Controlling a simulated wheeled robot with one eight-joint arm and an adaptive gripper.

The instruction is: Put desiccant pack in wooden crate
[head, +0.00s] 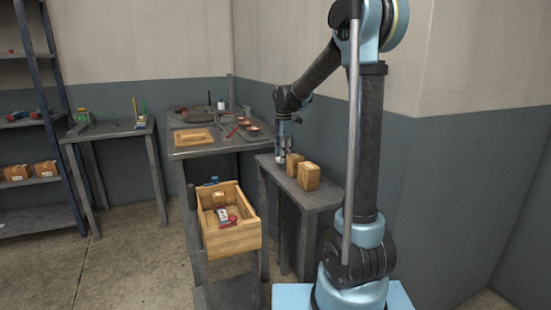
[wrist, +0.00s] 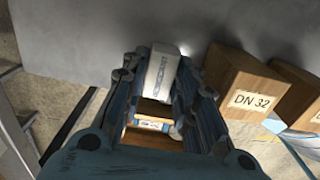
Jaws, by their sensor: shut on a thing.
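The desiccant pack (wrist: 161,72) is a small white block with dark lettering, held between the fingers of my gripper (wrist: 165,80) in the wrist view. In the head view my gripper (head: 282,150) is low over the left end of the narrow grey table, with a pale bit of the pack at its tips. I cannot tell whether the pack touches the table. The open wooden crate (head: 235,241) stands to the left of and nearer than my gripper. It contains a small brown box, a white item and a red item.
Two brown boxes stand on the narrow table (head: 325,199), close right of my gripper; one (wrist: 245,90) reads "DN 32". A larger table (head: 185,152) behind holds a wooden tray and dishes. A small table and shelf rack stand left.

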